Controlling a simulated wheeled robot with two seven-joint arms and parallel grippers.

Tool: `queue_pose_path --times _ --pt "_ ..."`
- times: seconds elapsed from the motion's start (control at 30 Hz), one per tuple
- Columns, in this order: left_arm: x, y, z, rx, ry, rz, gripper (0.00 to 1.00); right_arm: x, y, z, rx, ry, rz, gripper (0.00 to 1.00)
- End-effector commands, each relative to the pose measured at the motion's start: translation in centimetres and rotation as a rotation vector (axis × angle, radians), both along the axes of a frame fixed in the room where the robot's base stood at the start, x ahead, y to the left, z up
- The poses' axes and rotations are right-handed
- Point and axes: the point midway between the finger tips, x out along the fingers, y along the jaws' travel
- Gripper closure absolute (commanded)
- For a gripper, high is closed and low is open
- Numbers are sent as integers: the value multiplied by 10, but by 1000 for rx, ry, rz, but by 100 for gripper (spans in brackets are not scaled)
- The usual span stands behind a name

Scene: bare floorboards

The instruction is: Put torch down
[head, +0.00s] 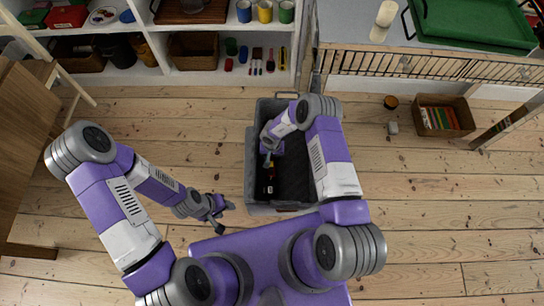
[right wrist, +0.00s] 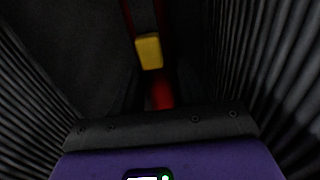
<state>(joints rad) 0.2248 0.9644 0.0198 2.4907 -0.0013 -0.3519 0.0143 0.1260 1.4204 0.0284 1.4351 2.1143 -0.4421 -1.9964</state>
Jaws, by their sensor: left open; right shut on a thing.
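The torch (head: 269,182) shows as a small dark shape with a reddish-yellow spot inside the grey crate (head: 249,165). In the right wrist view the torch has a yellow part (right wrist: 149,51) and a red part below it; the rest is too dark to make out. My right gripper (head: 268,160) reaches down into the crate and is shut on the torch. I cannot tell whether the torch touches the crate floor. My left gripper (head: 224,213) is open and empty over the floorboards, left of the crate.
A white shelf (head: 140,77) with tools, cups and baskets stands at the back. A grey-topped cabinet (head: 400,45) holds a green tray (head: 470,25). A box of books (head: 462,115) stands on the floor at right. A wooden table is at far left. Floorboards beside the crate are clear.

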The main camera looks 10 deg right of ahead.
Motion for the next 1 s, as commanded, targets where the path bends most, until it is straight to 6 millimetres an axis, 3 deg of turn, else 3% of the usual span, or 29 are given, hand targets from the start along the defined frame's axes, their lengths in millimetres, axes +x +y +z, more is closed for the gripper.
queue_pose_path --times 0.03,0.07,0.23,0.57,0.67,1.0 --pt "0 0 0 0 0 0 54 0 0 -2 0 0 -1 100" --pt "0 0 0 0 0 0 54 0 0 -2 0 0 0 57" --pt "0 0 0 0 0 0 54 0 0 -2 0 0 0 33" --pt "0 0 0 0 0 0 54 0 0 1 0 0 0 33" --pt "0 0 6 0 0 0 54 0 -1 14 1 -1 -1 33" --pt "0 0 35 0 0 0 54 0 -1 87 2 -1 -2 33"
